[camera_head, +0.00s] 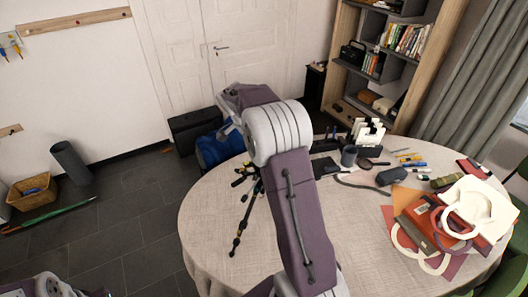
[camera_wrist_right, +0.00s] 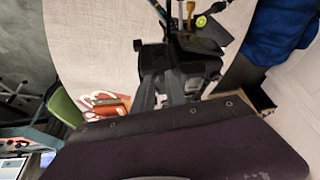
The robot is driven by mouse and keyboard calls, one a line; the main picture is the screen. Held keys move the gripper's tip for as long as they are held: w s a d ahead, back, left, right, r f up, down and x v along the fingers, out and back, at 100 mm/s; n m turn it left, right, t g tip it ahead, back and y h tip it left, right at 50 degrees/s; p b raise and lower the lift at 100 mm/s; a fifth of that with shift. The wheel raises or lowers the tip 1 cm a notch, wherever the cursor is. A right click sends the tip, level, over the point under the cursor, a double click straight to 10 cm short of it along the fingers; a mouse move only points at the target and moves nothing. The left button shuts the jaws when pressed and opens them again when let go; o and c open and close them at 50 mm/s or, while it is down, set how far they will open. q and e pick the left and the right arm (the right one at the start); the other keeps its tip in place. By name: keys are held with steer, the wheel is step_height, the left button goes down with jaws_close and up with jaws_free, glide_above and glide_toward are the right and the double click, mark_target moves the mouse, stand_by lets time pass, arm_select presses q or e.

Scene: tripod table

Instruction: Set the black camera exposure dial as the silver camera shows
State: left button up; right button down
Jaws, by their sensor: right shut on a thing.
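My right arm (camera_head: 295,215) crosses the middle of the head view, and its gripper is hidden there behind the white joint. In the right wrist view the right gripper (camera_wrist_right: 180,48) is shut on a dark thing among black parts. A yellow-green round piece (camera_wrist_right: 201,21) and a brass-coloured piece (camera_wrist_right: 190,10) sit just beyond the jaws. My left gripper is out of view.
The round cloth-covered table (camera_head: 385,255) holds a grey pouch (camera_head: 391,176), a dark cup (camera_head: 349,156), a magnifier (camera_head: 372,163) and red and white bags (camera_head: 472,206) at right. A blue bag (camera_head: 218,148) lies on the floor behind.

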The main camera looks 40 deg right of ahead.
steer(key=c, duration=1.3)
jaws_free()
steer(key=shift+c, duration=0.2)
steer(key=shift+s, duration=0.1)
